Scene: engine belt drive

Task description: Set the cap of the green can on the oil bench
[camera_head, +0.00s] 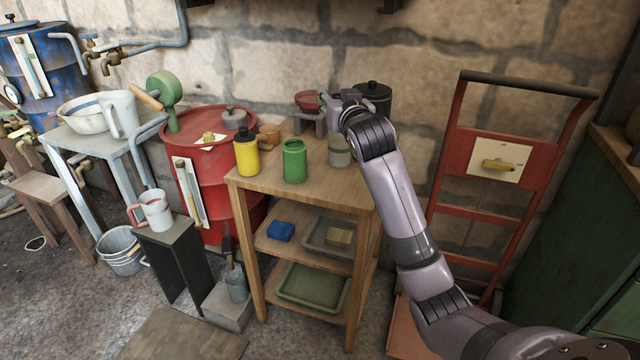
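The green can (294,162) stands upright near the front of the wooden bench top (272,180). Its top looks open, with no cap on it. My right arm reaches in from the lower right over the bench's right side. My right gripper (331,104) is small and partly hidden by its own wrist, above the back of the bench, behind and to the right of the green can. I cannot tell whether its fingers are open or hold a cap. I cannot make out the green can's cap anywhere. My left gripper is not in view.
A yellow can (247,155) with a dark cap stands left of the green can. A grey can (339,152) is partly behind my arm. A red bowl (308,99) on a stand and a black pot (373,95) are at the back. A red hand truck (510,160) stands right.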

